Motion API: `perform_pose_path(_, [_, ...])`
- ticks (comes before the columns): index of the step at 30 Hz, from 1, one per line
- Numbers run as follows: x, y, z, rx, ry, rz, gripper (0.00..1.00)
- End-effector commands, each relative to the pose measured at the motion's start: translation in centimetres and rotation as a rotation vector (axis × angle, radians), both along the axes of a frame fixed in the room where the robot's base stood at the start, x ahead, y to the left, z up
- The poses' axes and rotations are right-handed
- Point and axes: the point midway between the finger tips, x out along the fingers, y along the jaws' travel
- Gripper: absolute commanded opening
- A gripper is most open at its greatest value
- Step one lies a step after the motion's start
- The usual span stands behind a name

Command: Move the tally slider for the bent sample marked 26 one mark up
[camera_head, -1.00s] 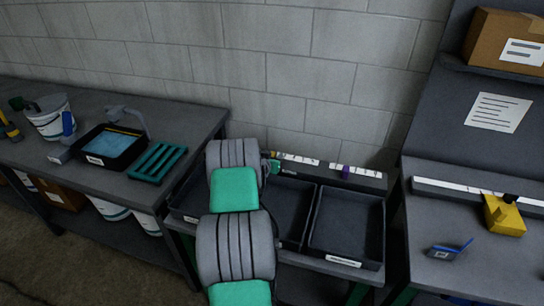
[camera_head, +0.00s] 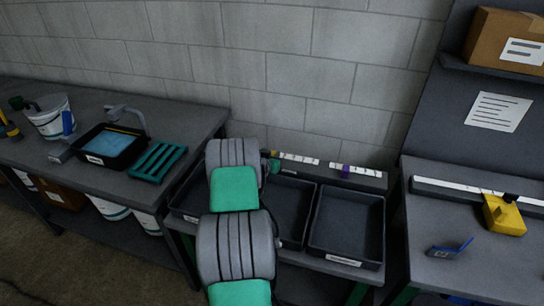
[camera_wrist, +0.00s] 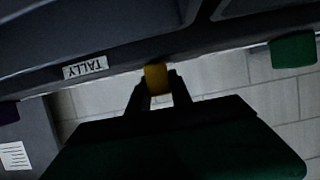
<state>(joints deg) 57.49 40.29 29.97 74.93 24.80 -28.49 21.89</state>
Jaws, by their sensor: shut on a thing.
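The tally rail (camera_head: 372,173) runs along the back of the tray stand, with white marked strips (camera_head: 298,158). My gripper (camera_wrist: 159,88) is shut on a yellow slider (camera_wrist: 157,78) in the wrist view, with one finger on each side. A small yellow spot (camera_head: 277,154) shows at the rail in the camera_head view, beside my arm. A purple slider (camera_head: 345,171) sits farther right; it shows at the wrist view's left edge (camera_wrist: 8,112). A green slider (camera_wrist: 293,50) is apart at the right. A TALLY label (camera_wrist: 86,67) appears upside down. No number 26 is readable.
Dark trays (camera_head: 347,220) stand before the rail. The left bench (camera_head: 193,117) holds a black tub (camera_head: 105,158), a green rack (camera_head: 157,161) and a bucket (camera_head: 50,117). The right bench (camera_head: 490,265) holds a yellow block (camera_head: 504,215). A block wall (camera_head: 300,60) stands behind.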

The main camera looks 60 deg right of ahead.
Motion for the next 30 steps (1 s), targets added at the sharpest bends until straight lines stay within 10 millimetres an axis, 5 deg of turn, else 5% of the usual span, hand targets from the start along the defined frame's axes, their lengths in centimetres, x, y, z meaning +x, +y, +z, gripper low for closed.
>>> perform_pose_path(21, [-0.1,0.0,0.0,0.0,0.0,-0.001,0.0])
perform_pose_path(30, [-3.9,-0.7,-0.1,-0.001,0.0,-0.003,0.0])
